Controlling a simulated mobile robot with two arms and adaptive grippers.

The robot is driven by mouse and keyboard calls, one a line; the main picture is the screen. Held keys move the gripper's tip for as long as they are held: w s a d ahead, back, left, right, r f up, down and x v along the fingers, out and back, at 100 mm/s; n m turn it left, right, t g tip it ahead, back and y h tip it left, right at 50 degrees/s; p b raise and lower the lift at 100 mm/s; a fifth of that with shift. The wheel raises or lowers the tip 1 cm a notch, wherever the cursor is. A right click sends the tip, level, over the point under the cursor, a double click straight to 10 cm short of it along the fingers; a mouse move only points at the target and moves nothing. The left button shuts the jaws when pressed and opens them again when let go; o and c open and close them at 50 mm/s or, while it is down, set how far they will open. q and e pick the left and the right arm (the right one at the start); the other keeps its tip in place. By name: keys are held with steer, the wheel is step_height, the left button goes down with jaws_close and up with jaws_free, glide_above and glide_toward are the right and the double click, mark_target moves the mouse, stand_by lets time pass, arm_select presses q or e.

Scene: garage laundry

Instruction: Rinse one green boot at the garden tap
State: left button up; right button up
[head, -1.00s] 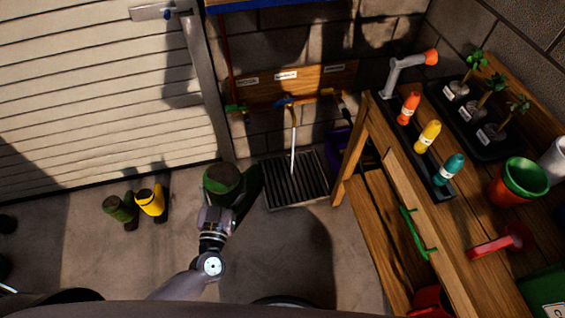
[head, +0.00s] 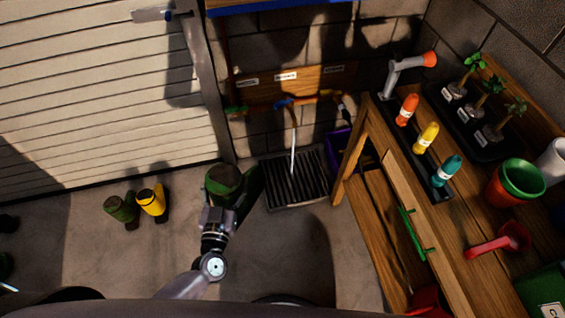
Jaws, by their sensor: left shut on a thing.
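My left gripper (head: 216,214) is shut on a dark green boot (head: 245,190). The boot is just left of the drain grate (head: 300,192), and its opening faces me. The gripper partly covers the boot. The garden tap (head: 287,104) with a blue handle is on the back wall above the grate. A thin pale line, which looks like running water (head: 293,155), drops from it to the grate, to the right of the boot. Another green boot (head: 122,212) stands on the floor at the left. My right gripper is out of view.
A yellow boot (head: 151,202) stands beside the floor boot. A wooden bench (head: 455,225) with bottles, seedlings, pots and a red scoop (head: 505,240) fills the right side. A purple container (head: 340,146) is right of the grate. Concrete floor in front is clear.

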mark_target(218, 201)
arm_select(q)
steer(key=shift+a+r, duration=0.1)
steer(key=shift+a, duration=0.15)
steer(key=shift+a, duration=0.4)
steer(key=shift+s+p, duration=1.15)
steer(key=shift+s, duration=2.85)
steer(key=shift+s+r+p, duration=0.45)
steer(key=shift+r+p, duration=0.1)
steer(key=shift+p, duration=0.15)
steer(key=shift+s+r+p, duration=0.75)
steer(key=shift+s+p, duration=0.15)
steer(key=shift+s, duration=0.15)
steer(key=shift+s+r+p, duration=0.7)
steer(key=shift+s+p, duration=0.2)
steer(key=shift+s, duration=0.1)
